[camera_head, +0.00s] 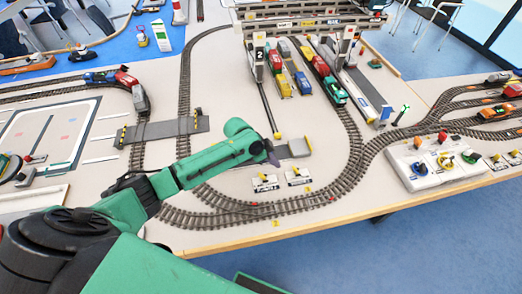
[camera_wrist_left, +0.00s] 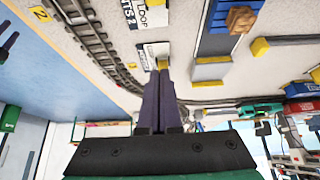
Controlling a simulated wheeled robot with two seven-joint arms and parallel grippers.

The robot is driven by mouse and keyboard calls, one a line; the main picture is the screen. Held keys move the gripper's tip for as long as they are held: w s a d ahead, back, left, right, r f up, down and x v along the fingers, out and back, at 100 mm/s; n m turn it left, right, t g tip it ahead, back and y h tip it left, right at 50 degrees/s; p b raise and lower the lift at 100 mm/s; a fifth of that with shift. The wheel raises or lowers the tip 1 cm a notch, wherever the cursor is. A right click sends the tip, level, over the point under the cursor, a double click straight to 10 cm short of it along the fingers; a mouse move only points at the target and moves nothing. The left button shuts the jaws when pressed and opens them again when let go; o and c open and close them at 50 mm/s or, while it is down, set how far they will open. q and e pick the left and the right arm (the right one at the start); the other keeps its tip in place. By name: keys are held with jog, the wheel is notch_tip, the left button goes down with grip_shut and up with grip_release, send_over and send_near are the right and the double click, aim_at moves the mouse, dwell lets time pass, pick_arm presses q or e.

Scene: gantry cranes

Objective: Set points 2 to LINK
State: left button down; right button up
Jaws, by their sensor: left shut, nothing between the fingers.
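My left gripper (camera_head: 272,158) is shut and empty; in the head view it is just behind two small white lever plates, a left one (camera_head: 265,183) and a right one (camera_head: 298,177). Their lettering is too small to read there. In the left wrist view a white plate (camera_wrist_left: 147,14) shows "LOOP" and part of a label ending in "TS 2". The shut fingers (camera_wrist_left: 160,75) point at a small yellow piece (camera_wrist_left: 162,63) beside a white plate part; I cannot tell if they touch. The lever's setting is not clear. My right gripper is not in view.
Curved track (camera_head: 270,210) runs in front of the plates, with a yellow "2" tag (camera_head: 275,223) near it. A grey buffer block (camera_head: 298,147) stands close to the gripper. A gantry crane (camera_head: 300,22) spans wagons behind. A white control panel (camera_head: 432,165) is at right.

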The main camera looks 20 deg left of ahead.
pick_arm(q)
jog(key=s+a+r+b, duration=0.1)
jog(key=s+a+r, duration=0.2)
jog(key=a+r, duration=0.3)
jog(key=shift+s, duration=0.35)
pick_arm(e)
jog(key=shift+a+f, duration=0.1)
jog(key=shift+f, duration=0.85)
pick_arm(q)
jog(key=shift+a, duration=0.15)
